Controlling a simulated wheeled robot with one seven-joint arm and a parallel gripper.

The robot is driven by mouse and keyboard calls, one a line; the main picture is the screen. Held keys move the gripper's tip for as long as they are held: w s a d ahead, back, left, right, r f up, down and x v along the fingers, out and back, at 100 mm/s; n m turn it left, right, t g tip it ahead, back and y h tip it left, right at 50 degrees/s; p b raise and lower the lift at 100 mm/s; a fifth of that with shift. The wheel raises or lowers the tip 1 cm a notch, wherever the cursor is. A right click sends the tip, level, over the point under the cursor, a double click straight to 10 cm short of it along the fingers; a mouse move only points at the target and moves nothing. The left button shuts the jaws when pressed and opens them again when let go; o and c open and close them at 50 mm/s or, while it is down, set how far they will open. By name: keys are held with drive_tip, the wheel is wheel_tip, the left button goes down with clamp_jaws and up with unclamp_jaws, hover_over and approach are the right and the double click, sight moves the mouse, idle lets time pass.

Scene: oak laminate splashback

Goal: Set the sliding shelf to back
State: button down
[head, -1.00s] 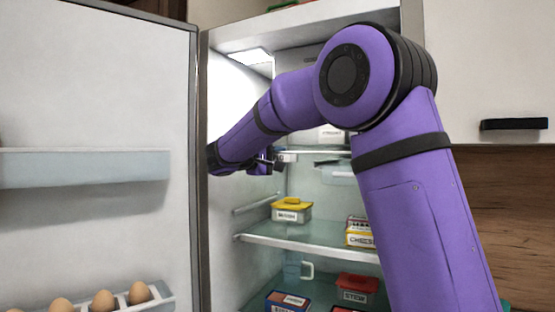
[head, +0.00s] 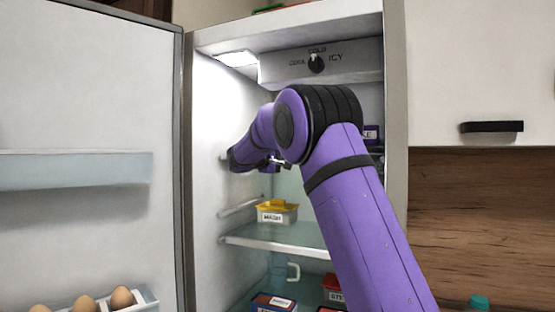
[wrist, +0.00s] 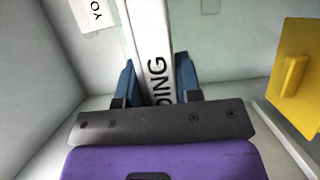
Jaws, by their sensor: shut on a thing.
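The sliding shelf's white front edge (wrist: 149,28), with lettering ending in "DING", runs between my blue fingers in the wrist view. My gripper (wrist: 156,78) is shut on this edge. In the head view my gripper (head: 273,163) is inside the open fridge, near its left wall, above the middle shelf. My arm hides most of the sliding shelf there, so I cannot tell how far back it sits.
The fridge door (head: 90,110) stands open at the left, with eggs (head: 121,297) in its rack. A yellow-lidded box (head: 277,211) stands on the middle glass shelf (head: 275,244) below my gripper. A temperature dial (head: 316,63) is above my arm.

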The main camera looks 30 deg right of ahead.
drive_tip(key=shift+w+d+f, duration=0.2)
drive_tip(key=shift+d+f, duration=0.25)
drive_tip(key=shift+f, duration=0.05)
drive_tip(key=c, duration=0.9)
unclamp_jaws()
drive_tip(key=shift+w+d, duration=0.1)
drive_tip(key=shift+r, duration=0.2)
drive_tip(key=shift+a, duration=0.2)
